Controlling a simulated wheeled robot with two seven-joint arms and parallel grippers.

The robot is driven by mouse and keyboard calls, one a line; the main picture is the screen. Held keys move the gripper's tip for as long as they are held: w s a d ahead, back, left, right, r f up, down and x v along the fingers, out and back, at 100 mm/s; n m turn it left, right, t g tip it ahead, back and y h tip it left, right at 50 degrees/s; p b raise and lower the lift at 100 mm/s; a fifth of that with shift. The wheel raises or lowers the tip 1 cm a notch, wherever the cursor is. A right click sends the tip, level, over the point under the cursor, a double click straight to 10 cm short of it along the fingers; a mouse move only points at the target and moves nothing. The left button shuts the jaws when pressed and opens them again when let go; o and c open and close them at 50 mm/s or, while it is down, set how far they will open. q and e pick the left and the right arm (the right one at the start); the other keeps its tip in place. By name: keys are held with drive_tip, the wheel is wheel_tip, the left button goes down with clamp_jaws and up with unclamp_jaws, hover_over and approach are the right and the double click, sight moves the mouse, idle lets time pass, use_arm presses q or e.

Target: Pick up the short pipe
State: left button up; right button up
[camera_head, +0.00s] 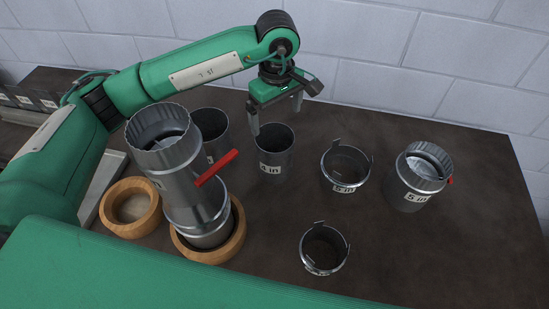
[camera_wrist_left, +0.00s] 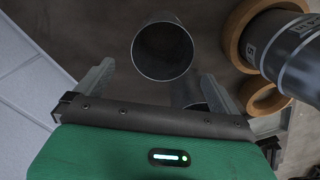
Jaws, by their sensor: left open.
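A short, open-topped grey metal pipe (camera_head: 275,158) labelled "4 in" stands upright near the middle of the table. A second plain pipe (camera_head: 213,138) stands to its left, partly hidden by a taller pipe assembly. My left gripper (camera_head: 276,118) is open and empty, pointing down above the "4 in" pipe's rim. In the left wrist view the open end of a pipe (camera_wrist_left: 162,48) shows between and beyond the fingers of my left gripper (camera_wrist_left: 158,72). I cannot tell whether the fingers touch it. My right gripper is not in view.
The tall assembly (camera_head: 178,180) with a red handle (camera_head: 216,168) stands in a wooden ring (camera_head: 190,253). An empty wooden ring (camera_head: 107,208) lies left. Tabbed collars (camera_head: 345,187) (camera_head: 325,268) and a "5 in" crimped pipe (camera_head: 408,190) stand right. The far right table is clear.

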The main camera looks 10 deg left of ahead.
use_arm(q)
drive_tip(key=p, duration=0.3)
approach(275, 149)
drive_tip(key=s+d+r, duration=0.1)
drive_tip(key=s, duration=0.4)
wheel_tip(275, 149, down, 5)
drive_tip(key=p, duration=0.2)
drive_tip(key=shift+w+a+p, duration=0.1)
drive_tip(key=shift+w+p, duration=0.05)
drive_tip(key=shift+p, duration=0.2)
drive_tip(key=shift+c, duration=0.2)
drive_tip(key=c, duration=0.7)
drive_tip(key=shift+c, duration=0.6)
drive_tip(key=shift+r, duration=0.1)
